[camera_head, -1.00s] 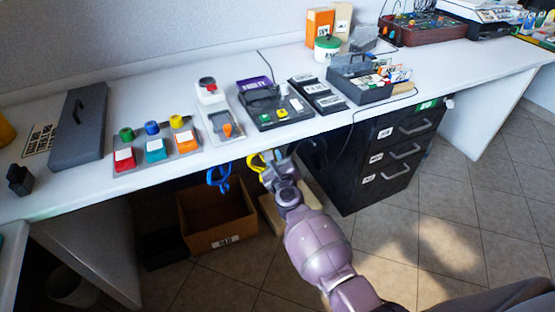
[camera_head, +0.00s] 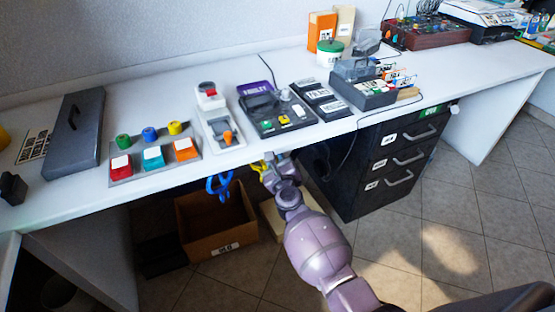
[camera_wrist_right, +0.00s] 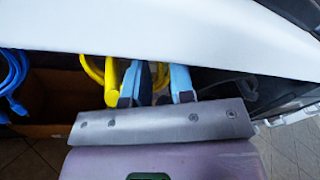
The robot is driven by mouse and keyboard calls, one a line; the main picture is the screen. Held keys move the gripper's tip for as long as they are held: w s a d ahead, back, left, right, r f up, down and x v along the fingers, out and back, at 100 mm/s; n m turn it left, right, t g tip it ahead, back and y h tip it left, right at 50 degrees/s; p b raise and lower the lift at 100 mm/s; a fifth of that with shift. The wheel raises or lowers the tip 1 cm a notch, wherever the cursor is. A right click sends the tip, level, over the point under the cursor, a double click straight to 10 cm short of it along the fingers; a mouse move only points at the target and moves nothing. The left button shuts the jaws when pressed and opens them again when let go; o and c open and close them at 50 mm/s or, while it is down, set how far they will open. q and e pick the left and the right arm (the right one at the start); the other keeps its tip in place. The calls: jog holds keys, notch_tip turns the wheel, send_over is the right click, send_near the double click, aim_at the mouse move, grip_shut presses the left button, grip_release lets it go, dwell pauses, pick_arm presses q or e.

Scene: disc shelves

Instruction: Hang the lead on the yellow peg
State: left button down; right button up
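A yellow looped piece (camera_head: 259,170) hangs below the desk's front edge, just left of my right gripper. I cannot tell the yellow peg from a yellow lead there. My right gripper (camera_head: 272,160) is at the desk edge, its tips partly hidden. In the right wrist view, its two light-blue fingers (camera_wrist_right: 156,85) stand apart, with yellow (camera_wrist_right: 110,85) beside and behind them. What lies between the fingers is unclear. A dark lead (camera_head: 352,145) runs off the desk and down toward the gripper's right side. A grey loop (camera_wrist_right: 238,88) shows right of the fingers. My left gripper is out of view.
A blue coiled lead (camera_head: 219,186) hangs left of the yellow piece. The white desk (camera_head: 225,170) overhangs the gripper. A cardboard box (camera_head: 215,225) stands below, and a black drawer unit (camera_head: 390,160) stands to the right. Button boxes and devices line the desk.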

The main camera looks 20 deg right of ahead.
jog(key=shift+s+a+f, duration=0.6)
jog(key=shift+a+f, duration=0.2)
jog(key=shift+f, duration=0.05)
jog(key=shift+o, duration=1)
jog(key=s+r+p, duration=0.1)
jog(key=s, duration=0.7)
jog(key=shift+a+r+p, duration=0.3)
jog(key=shift+a+p, duration=0.05)
jog(key=shift+a, duration=0.05)
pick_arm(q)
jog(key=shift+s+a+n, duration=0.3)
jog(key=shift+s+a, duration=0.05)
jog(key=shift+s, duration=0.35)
pick_arm(e)
jog(key=shift+s+d+r, duration=0.15)
jog(key=shift+s, duration=0.55)
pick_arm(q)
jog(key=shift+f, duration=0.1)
